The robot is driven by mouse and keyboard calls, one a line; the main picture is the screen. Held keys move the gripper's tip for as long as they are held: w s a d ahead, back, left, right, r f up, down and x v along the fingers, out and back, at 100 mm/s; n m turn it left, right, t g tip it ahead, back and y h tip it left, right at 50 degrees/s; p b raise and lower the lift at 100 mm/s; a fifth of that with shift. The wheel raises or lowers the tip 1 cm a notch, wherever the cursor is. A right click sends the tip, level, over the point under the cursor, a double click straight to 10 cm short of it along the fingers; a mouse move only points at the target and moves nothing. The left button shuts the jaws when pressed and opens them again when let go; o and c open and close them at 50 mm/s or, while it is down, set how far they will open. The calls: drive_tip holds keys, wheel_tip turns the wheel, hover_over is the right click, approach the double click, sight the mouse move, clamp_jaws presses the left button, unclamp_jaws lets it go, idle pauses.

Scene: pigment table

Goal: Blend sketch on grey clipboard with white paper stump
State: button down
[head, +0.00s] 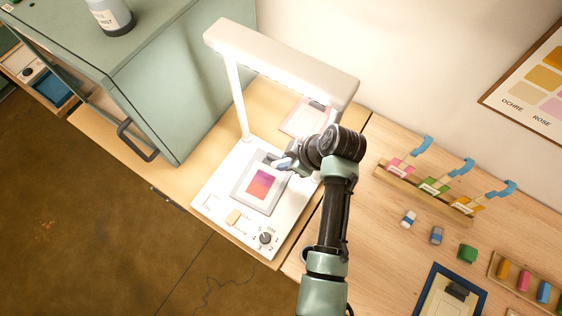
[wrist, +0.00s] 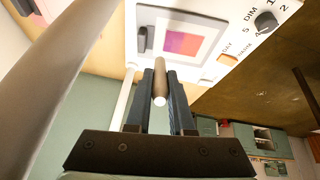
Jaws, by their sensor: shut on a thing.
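The grey clipboard (head: 243,200) lies on the white base of a lamp stand. Its sketch (head: 263,184) is a square of purple and orange-red; in the wrist view the sketch (wrist: 183,42) shows purple beside red-pink. My gripper (head: 285,163) is over the clipboard's far right side, beside the sketch. In the wrist view my gripper (wrist: 160,72) is shut on the paper stump (wrist: 160,66), a slim stick, brownish in shade with a white near end. Its far end overlaps the clipboard beside the sketch; I cannot tell whether it touches.
The lamp's white hood (head: 280,62) spans above the base, its post (head: 238,98) at left. A pink clipboard (head: 303,118) lies behind. A green cabinet (head: 160,80) stands left. At right are a wooden rack (head: 420,190), small blocks and a blue clipboard (head: 433,283).

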drive_tip(key=shift+s+d+f, duration=0.1)
drive_tip(key=shift+d+f, duration=0.05)
drive_tip(key=shift+f+b, duration=2.3)
drive_tip(key=shift+f, duration=0.25)
drive_tip(key=shift+f+b, duration=0.7)
drive_tip(key=shift+f, duration=0.15)
drive_tip(key=shift+s+r, duration=0.1)
drive_tip(key=shift+s+a+r+p, duration=0.1)
drive_tip(key=shift+s+a+p, duration=0.45)
drive_tip(key=shift+p, duration=0.25)
drive_tip(key=shift+s+a+p, duration=0.25)
drive_tip(key=shift+s+p, duration=0.1)
drive_tip(key=shift+s, duration=0.15)
drive_tip(key=shift+s+a+p, duration=0.2)
drive_tip(key=shift+s+p, duration=0.1)
drive_tip(key=shift+s, duration=0.2)
drive_tip(key=shift+s+a, duration=0.15)
drive_tip(key=shift+s, duration=0.1)
drive_tip(key=shift+f, duration=0.2)
